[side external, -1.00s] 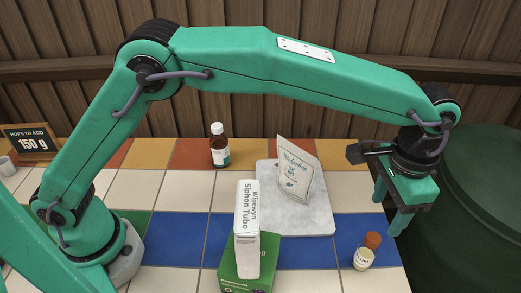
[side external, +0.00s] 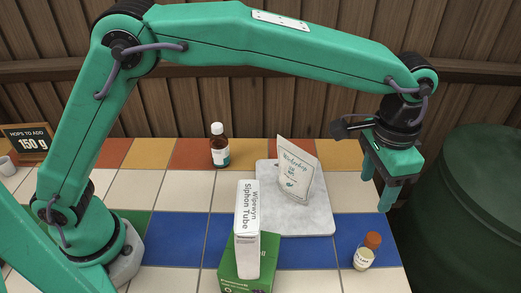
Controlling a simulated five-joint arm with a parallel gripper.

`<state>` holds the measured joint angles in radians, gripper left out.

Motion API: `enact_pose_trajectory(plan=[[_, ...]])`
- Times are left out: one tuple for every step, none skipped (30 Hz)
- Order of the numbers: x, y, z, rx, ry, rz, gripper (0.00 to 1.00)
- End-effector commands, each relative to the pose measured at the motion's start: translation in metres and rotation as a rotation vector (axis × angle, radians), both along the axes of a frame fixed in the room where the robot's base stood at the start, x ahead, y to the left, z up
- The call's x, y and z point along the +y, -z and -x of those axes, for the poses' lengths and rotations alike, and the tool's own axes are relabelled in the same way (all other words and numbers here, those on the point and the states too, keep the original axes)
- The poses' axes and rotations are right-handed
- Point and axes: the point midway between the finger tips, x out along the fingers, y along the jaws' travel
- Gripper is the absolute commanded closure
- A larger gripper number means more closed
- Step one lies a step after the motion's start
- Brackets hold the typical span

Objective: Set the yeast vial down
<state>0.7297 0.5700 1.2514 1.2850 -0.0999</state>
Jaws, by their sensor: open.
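The yeast vial (side external: 363,258) is a small clear vial with an orange cap and a pale label. It stands on the tiles near the front right corner of the counter, leaning slightly in the picture. My gripper (side external: 376,192) is open and empty. It hangs above and behind the vial, over the right edge of the counter, with a clear gap between its fingers and the cap.
A white siphon tube box (side external: 247,230) stands with a green box (side external: 230,270) at the front. A hop packet (side external: 295,170) stands on a marble slab (side external: 318,215). A brown bottle (side external: 219,146) and a hops sign (side external: 28,142) are farther back. A dark green barrel (side external: 470,210) is at the right.

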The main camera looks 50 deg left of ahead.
Motion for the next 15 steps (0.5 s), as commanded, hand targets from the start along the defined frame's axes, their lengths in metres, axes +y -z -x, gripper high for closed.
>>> enact_pose_trajectory(plan=[[0.013,-0.010,-0.002,-0.010,-0.018,0.010,0.43],[0.021,-0.014,-0.003,-0.016,-0.028,0.014,0.43],[0.032,-0.020,-0.003,-0.024,-0.042,0.019,0.43],[0.041,-0.025,-0.004,-0.031,-0.054,0.025,0.43],[0.049,-0.030,-0.004,-0.038,-0.065,0.031,0.43],[0.062,-0.036,-0.004,-0.047,-0.081,0.037,0.43],[0.070,-0.041,-0.003,-0.053,-0.092,0.042,0.43],[0.080,-0.045,-0.002,-0.060,-0.104,0.046,0.43],[0.091,-0.050,-0.001,-0.070,-0.120,0.053,0.43],[0.100,-0.054,0.000,-0.077,-0.132,0.057,0.43],[0.109,-0.058,0.002,-0.084,-0.143,0.062,0.43],[0.121,-0.063,0.004,-0.095,-0.160,0.067,0.43],[0.129,-0.066,0.006,-0.102,-0.171,0.072,0.43],[0.138,-0.069,0.009,-0.109,-0.183,0.075,0.43],[0.149,-0.072,0.012,-0.119,-0.198,0.080,0.43]])
